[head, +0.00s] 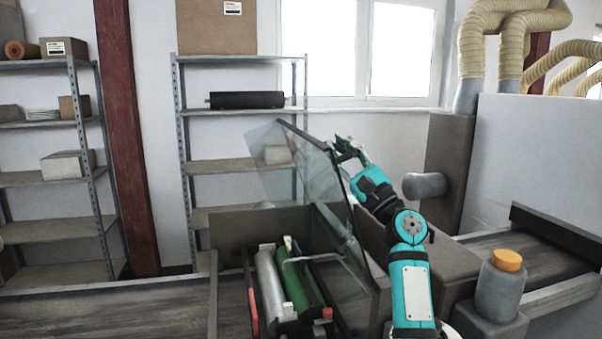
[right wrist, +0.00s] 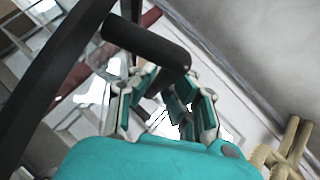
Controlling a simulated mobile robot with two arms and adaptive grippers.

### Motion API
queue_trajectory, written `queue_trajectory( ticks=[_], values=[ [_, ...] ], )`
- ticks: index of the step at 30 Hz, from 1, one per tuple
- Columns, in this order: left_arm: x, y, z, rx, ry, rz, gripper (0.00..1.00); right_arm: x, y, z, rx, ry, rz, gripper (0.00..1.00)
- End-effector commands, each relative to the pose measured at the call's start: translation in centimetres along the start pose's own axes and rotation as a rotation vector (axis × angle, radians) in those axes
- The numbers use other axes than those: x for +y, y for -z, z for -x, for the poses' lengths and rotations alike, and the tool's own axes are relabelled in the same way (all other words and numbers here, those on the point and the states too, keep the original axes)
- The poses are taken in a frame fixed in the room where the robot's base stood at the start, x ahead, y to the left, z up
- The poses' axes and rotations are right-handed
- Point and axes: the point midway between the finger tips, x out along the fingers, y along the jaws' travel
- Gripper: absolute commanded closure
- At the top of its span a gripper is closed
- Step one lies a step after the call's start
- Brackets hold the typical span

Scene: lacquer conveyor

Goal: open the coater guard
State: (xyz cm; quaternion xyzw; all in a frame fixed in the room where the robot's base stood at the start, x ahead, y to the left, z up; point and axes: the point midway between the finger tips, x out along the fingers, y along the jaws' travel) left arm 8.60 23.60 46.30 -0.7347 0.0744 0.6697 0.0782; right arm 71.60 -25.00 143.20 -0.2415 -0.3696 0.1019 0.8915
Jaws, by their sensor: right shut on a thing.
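The coater guard (head: 300,170) is a clear panel with a dark edge. It stands raised and tilted over the right side of the coater, whose grey roller (head: 270,284) and green roller (head: 296,280) show uncovered at the left. My right gripper (head: 347,150) is at the upper right edge of the guard. In the right wrist view, a dark round handle bar (right wrist: 150,42) crosses at the fingertips of my right gripper (right wrist: 165,85), which is shut on it. The fingers partly hide the contact. My left gripper is not in view.
Conveyor belts run left (head: 110,312) and right (head: 525,262). A grey cylinder (head: 424,185) sticks out from a brown post. Shelves stand behind.

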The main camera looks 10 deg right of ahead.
Motion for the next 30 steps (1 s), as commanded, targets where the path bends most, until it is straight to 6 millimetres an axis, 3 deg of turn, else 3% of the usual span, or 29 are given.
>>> queue_trajectory(
  ticks=[6, 15, 21, 30],
  values=[
    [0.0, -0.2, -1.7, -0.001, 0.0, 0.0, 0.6, -5.9, 2.1, 2.2, 0.0, 0.143, -0.143, 1.0],
    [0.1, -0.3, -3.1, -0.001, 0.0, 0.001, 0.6, -11.4, 5.0, 5.0, 0.0, 0.293, -0.294, 1.0],
    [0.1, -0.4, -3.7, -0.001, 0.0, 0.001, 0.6, -13.3, 6.3, 6.3, 0.001, 0.351, -0.355, 1.0],
    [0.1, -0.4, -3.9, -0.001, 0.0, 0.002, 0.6, -14.3, 7.2, 7.1, 0.004, 0.385, -0.388, 1.0]
  ],
)
